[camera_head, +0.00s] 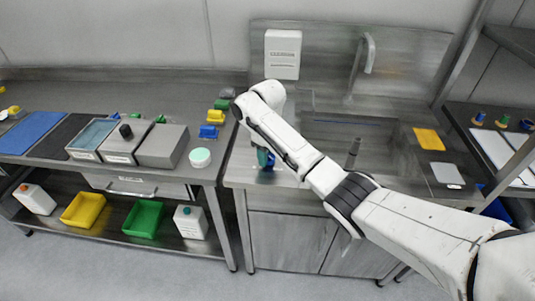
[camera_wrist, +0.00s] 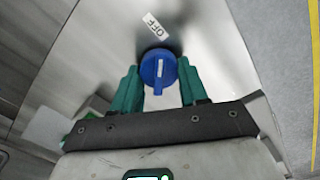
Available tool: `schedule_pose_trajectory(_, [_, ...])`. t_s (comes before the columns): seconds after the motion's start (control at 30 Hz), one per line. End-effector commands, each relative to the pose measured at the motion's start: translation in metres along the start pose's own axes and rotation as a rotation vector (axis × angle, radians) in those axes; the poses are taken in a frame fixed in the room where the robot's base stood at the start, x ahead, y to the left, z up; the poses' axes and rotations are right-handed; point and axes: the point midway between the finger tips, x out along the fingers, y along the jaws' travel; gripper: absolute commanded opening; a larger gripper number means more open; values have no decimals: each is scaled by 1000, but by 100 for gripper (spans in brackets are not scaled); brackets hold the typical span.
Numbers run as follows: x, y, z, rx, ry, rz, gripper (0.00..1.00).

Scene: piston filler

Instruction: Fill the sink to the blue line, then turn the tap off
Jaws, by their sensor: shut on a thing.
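The tap's blue knob (camera_wrist: 158,68) shows in the wrist view with a white mark, below a label reading OFF (camera_wrist: 155,25). Its narrow lever points down in the picture, away from the label. My gripper (camera_wrist: 158,92) has its green fingers on both sides of the lever, shut on it. In the head view my gripper (camera_head: 265,160) is at the left front of the sink unit. The sink basin (camera_head: 345,132) is partly hidden by my arm. The spout (camera_head: 368,52) curves above its back.
A white dispenser (camera_head: 283,54) hangs on the wall. The left bench (camera_head: 215,160) holds boxes and blocks. Floor in front is clear.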

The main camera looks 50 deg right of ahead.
Motion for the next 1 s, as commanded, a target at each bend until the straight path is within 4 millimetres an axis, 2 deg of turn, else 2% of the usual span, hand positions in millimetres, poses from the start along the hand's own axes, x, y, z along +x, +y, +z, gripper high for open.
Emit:
schedule_pose_trajectory(0.37, [-3,-1,0,168,-3,-2,13])
schedule_pose_trajectory(1.0, [-1,2,1,767,-2,-2,13])
